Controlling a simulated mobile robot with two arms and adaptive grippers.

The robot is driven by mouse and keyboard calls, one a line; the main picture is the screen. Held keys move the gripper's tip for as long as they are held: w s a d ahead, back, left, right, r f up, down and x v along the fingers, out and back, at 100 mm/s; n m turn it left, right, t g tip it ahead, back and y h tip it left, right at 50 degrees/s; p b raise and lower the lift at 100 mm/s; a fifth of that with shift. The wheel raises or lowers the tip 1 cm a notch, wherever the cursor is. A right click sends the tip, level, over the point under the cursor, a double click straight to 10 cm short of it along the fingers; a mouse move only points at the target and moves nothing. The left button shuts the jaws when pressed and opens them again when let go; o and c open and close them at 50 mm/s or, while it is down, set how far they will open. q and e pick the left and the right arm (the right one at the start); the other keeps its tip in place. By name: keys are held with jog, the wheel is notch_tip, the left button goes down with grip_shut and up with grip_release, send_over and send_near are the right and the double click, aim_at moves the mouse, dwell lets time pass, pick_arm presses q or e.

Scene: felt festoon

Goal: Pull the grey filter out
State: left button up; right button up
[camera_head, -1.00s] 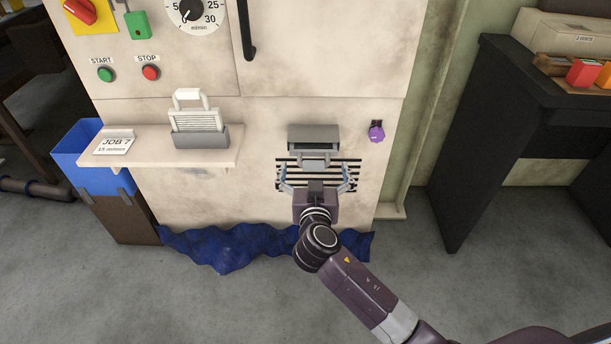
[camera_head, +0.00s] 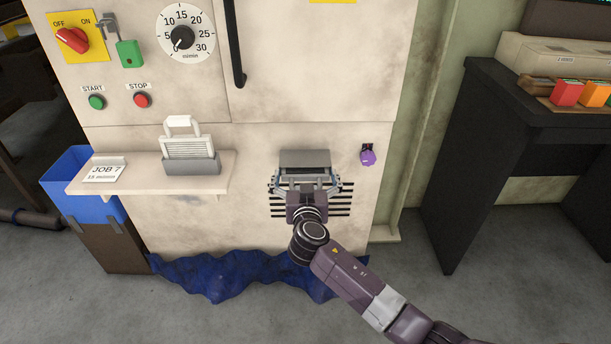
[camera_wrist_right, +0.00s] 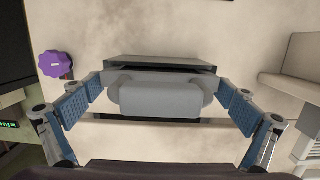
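The grey filter (camera_head: 305,160) sits in its slot low on the machine's front, above a black vent grille. Its rounded grey handle (camera_wrist_right: 160,98) fills the middle of the right wrist view. My right gripper (camera_head: 306,186) is in front of the filter and covers part of the handle in the head view. In the right wrist view my right gripper (camera_wrist_right: 164,85) is open, with one blue-padded finger at each side of the handle. The fingertips are close to the handle's ends; I cannot tell whether they touch. My left gripper is not in view.
A white filter (camera_head: 187,147) stands in a grey holder on the shelf (camera_head: 135,181) at left, beside a JOB 7 card (camera_head: 104,170). A purple knob (camera_head: 367,157) is right of the slot. A blue cloth (camera_head: 235,274) lies along the machine's foot. A blue bin (camera_head: 70,175) stands left.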

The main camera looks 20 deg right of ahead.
jog(key=c, duration=0.9)
jog(key=shift+s+a, duration=0.2)
jog(key=shift+s, duration=0.65)
jog(key=shift+f+p+v, duration=0.15)
jog(key=shift+v, duration=0.75)
jog(key=shift+f+p+v, duration=0.15)
jog(key=shift+v, duration=0.75)
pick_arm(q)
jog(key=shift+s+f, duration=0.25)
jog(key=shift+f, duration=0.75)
pick_arm(e)
jog(key=shift+f+v, duration=0.2)
jog(key=shift+v, duration=1.1)
jog(key=shift+f+v, duration=0.2)
jog(key=shift+v, duration=1.05)
